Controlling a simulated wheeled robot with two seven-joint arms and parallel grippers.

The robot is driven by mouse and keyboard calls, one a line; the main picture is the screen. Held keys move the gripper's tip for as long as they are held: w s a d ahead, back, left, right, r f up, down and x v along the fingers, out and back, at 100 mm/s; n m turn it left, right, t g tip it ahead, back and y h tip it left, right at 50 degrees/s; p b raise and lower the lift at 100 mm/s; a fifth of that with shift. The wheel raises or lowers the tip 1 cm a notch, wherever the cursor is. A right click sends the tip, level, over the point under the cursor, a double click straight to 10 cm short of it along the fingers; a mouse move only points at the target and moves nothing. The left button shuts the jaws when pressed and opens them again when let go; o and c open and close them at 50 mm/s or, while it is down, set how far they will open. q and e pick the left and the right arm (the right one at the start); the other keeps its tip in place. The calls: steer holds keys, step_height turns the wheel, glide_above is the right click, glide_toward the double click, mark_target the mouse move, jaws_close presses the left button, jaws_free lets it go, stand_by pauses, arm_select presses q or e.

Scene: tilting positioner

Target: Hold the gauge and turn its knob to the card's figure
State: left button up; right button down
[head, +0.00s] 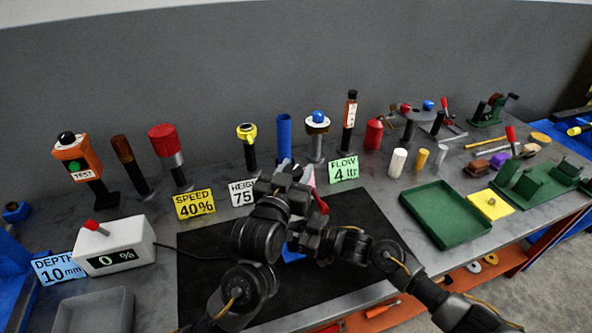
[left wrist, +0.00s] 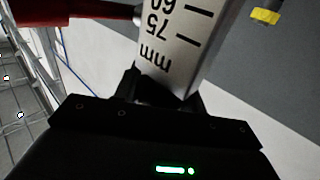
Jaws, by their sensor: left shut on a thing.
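My left gripper (head: 290,178) is over the far part of the black mat, and my own arms cover much of it. In the left wrist view its jaws (left wrist: 163,98) are shut on the gauge, a silver scale (left wrist: 175,50) with black marks, "75" and "mm". A red part (left wrist: 60,10) with a grey rod lies beside the scale; I cannot tell if it is the knob. A red piece (head: 322,205) also shows beside the gripper in the head view. The white card (head: 243,193) reads "HEIGHT" and "75", partly hidden. My right arm reaches in close by; its fingertips are hidden.
Other cards read SPEED 40% (head: 195,203), FLOW 4 ltr (head: 343,170) and DEPTH 10 mm (head: 58,268). A white box (head: 118,245) displaying 0 % stands left of the black mat (head: 200,270). A green tray (head: 445,213) lies to the right. Several upright tools line the back.

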arm_select(q)
steer(key=shift+r, duration=0.1)
steer(key=o, duration=1)
steer(key=shift+s+a, duration=0.1)
steer(key=v, duration=1.1)
steer(key=shift+s+a, duration=0.15)
steer(key=shift+s, duration=0.25)
